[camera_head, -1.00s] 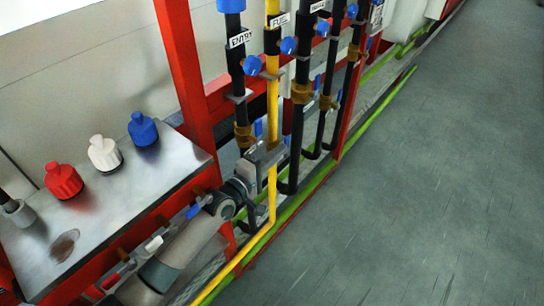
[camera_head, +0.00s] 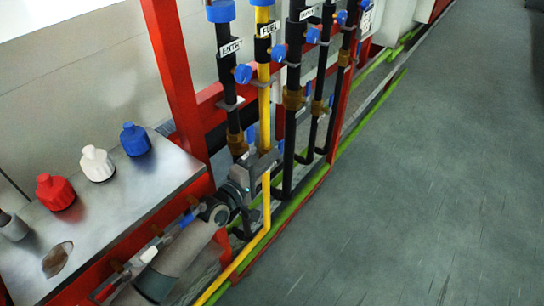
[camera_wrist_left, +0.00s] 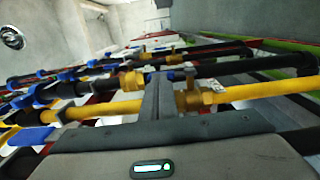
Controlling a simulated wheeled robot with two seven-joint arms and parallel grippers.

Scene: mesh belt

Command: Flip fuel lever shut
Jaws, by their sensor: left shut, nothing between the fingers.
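The yellow fuel pipe (camera_head: 264,115) stands upright with a FUEL label (camera_head: 267,30), right of the black ENTRY pipe (camera_head: 226,75). My left gripper (camera_head: 264,162) is shut and empty, low against or close to the yellow pipe; contact cannot be told. In the left wrist view its fingers (camera_wrist_left: 158,95) cross in front of the yellow pipe (camera_wrist_left: 260,91), beside a brass valve body (camera_wrist_left: 200,96). A small blue lever piece (camera_wrist_left: 178,75) shows behind the fingers; which pipe it belongs to is unclear. The fuel lever is mostly hidden by the gripper. My right gripper is not in view.
More black pipes (camera_head: 293,70) with blue round knobs stand to the right, close together. A red frame post (camera_head: 178,80) is on the left. A metal bench (camera_head: 110,215) holds red, white and blue caps. Grey floor (camera_head: 430,180) is open at right.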

